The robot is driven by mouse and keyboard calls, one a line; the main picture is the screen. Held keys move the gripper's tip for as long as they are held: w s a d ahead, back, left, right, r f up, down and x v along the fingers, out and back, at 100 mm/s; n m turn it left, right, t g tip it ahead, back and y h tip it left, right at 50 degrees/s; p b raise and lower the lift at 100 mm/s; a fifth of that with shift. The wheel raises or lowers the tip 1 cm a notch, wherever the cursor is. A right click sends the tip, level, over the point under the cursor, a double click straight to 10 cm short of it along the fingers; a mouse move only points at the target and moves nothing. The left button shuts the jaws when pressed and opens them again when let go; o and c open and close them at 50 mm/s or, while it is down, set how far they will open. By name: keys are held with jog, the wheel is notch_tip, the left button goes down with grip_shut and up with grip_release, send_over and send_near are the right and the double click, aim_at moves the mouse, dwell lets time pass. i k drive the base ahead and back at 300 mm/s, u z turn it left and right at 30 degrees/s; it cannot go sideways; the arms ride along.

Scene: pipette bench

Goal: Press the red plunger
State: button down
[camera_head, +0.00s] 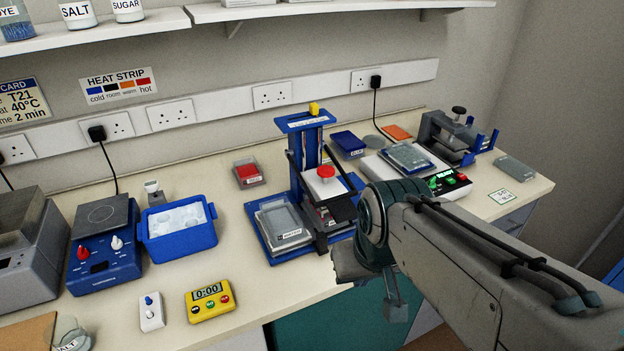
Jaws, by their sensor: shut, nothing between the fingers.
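The red plunger (326,171) is a round red knob on top of a white block in the blue pipette stand (311,150), near the middle of the bench. The plunger is raised above the block and its top is in clear view. Black bars flank the block. A tray labelled WATER (283,226) stands at the stand's front left. My arm comes in from the lower right. What appears to be my gripper (395,309) hangs below its wrist, in front of the bench edge. It is shut and empty, below and right of the plunger, well apart from it.
A white device with a green READY display (441,182) stands right of the stand, partly behind my arm. A blue ice tub (178,240), a blue hotplate (104,258) and a yellow timer (210,300) stand to the left. The bench (262,295) before the stand is clear.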

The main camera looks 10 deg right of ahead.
aim_at(326, 172)
jog(key=u, duration=0.2)
jog(key=k, duration=0.5)
jog(key=u, duration=0.6)
jog(key=k, duration=0.85)
jog(key=i, duration=0.35)
jog(key=z, duration=1.1)
jog(key=i, duration=1.4)
jog(key=u, duration=0.4)
